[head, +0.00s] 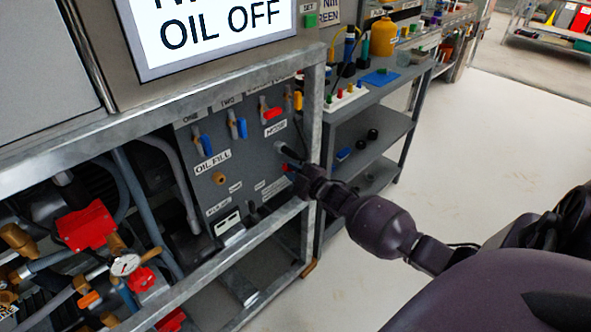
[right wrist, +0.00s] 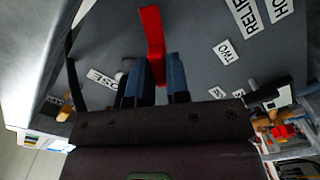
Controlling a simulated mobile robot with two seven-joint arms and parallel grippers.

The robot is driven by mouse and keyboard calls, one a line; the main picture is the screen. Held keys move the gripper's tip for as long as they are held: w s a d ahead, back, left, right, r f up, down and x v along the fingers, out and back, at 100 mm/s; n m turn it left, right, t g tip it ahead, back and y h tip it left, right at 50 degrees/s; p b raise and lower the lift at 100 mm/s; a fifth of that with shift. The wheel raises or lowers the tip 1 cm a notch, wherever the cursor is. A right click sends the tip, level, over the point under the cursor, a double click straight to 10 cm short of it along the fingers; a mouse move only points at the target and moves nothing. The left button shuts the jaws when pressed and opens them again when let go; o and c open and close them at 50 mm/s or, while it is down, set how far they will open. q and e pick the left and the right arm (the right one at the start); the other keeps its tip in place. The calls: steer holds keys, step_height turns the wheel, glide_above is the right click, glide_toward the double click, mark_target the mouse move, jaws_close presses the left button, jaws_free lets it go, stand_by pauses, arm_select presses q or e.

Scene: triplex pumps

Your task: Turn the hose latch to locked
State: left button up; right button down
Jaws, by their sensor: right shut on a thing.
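The red latch lever (right wrist: 152,28) stands out from the grey panel in the right wrist view. Its lower part runs between the two blue fingers of my right gripper (right wrist: 160,78), which is shut on it. In the head view my right gripper (head: 297,168) reaches the lower right part of the panel, and only a little red of the lever (head: 286,168) shows beside it. The HOSE label (head: 275,129) and a hose fitting (head: 282,147) sit just above. The gripper hides most of the lever there. My left gripper is not in view.
The grey panel (head: 235,170) carries blue handles (head: 207,145), a red handle (head: 272,114) and a yellow one (head: 298,100). A metal frame (head: 311,120) borders it closely on the right. Pipes and red valves (head: 85,226) fill the left. The floor (head: 480,150) at right is clear.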

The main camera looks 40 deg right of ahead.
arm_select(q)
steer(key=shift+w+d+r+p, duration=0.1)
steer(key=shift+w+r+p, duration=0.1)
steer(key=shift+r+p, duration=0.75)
arm_select(e)
steer(key=shift+m, duration=5.5)
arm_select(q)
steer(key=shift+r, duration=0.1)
arm_select(e)
steer(key=c, duration=1.1)
jaws_free()
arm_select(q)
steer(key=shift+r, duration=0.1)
arm_select(e)
steer(key=shift+s, duration=0.15)
arm_select(q)
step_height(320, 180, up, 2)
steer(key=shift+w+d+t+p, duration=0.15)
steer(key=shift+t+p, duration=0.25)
steer(key=shift+p, duration=0.6)
arm_select(e)
steer(key=s, duration=1)
steer(key=shift+s+d, duration=0.3)
steer(key=shift+d, duration=0.15)
